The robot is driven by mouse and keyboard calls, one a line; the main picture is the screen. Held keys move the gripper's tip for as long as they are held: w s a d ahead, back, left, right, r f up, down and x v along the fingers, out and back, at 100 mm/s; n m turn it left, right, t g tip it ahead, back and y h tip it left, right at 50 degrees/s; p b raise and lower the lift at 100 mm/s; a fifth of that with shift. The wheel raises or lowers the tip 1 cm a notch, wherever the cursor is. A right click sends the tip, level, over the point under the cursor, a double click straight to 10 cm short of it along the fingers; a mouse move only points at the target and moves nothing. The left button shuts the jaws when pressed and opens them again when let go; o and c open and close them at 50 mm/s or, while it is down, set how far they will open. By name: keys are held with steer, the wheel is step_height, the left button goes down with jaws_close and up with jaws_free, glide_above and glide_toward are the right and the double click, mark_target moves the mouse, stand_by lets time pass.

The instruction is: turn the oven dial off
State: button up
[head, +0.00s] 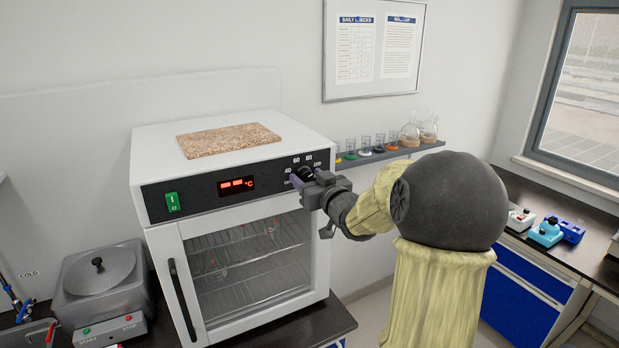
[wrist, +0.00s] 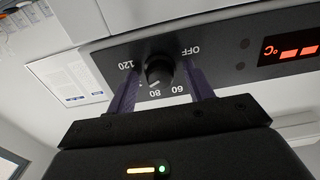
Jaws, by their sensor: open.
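The oven dial (wrist: 159,70) is a round black knob on the oven's dark front panel. In the wrist view it sits between the two fingers of my gripper (wrist: 162,75), which are open with one on each side. I cannot tell whether either finger touches it. The labels OFF, 60, 80 and 120 show around the knob; others are hidden by the fingers. A small pale mark at the knob's edge seems to be near 80. In the head view my gripper (head: 308,181) is at the panel's right end and covers part of the dial.
The white oven (head: 320,240) has a glass door with a black handle (head: 182,300), a green switch (head: 172,202) and a red display (head: 236,185). A speckled board (head: 228,140) lies on top. A shelf of glassware (head: 390,152) is on the wall behind.

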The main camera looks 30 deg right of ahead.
steer(key=c, duration=0.9)
